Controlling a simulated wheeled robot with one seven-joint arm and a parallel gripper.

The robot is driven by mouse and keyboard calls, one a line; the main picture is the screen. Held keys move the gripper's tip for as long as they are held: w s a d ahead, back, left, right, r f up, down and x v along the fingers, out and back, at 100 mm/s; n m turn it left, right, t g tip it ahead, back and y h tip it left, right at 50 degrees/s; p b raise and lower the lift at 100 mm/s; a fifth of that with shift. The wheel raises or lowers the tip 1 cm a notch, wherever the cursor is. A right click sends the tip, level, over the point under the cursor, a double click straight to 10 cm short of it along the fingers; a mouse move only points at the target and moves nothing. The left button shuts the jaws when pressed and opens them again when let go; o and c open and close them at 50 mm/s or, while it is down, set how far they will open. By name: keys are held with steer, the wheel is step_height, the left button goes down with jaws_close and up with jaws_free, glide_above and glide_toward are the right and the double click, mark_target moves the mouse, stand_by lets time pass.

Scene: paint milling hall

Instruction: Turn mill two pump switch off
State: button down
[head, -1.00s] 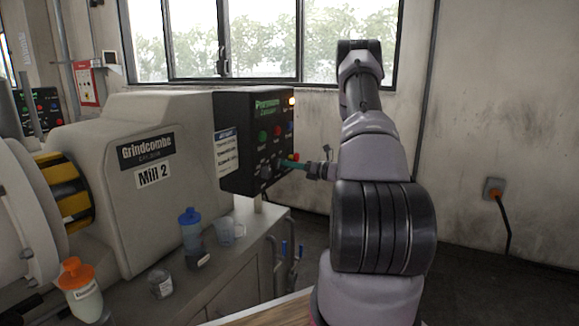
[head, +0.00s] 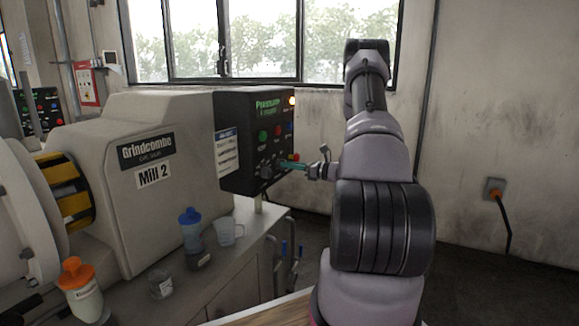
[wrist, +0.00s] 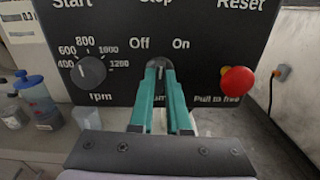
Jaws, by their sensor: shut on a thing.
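The black Mill 2 control panel (head: 240,112) is on the right end of the mill and fills the top of the wrist view (wrist: 205,32). In the wrist view the pump switch (wrist: 159,63) is a dark round knob below the words Off and On. My gripper's teal fingers (wrist: 159,72) are shut on the knob from both sides. The fingers hide most of it and part of its label. A pale mark between the fingertips points about straight up, between Off and On; I cannot tell its exact setting. In the head view my gripper (head: 283,163) reaches the panel from the right.
An rpm dial (wrist: 88,70) is left of the switch and a red mushroom button (wrist: 238,82) right of it. Bottles and cups, including a blue-capped bottle (head: 191,228), stand on the bench below. The floor to the right looks clear.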

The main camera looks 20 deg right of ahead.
steer(key=n, duration=0.6)
steer(key=shift+s+n, duration=0.1)
steer(key=shift+n, duration=0.3)
steer(key=shift+f, duration=0.1)
stand_by(0.3)
steer(key=c, duration=0.9)
jaws_free()
steer(key=v, duration=1)
steer(key=shift+s+d, duration=0.2)
steer(key=shift+s, duration=0.1)
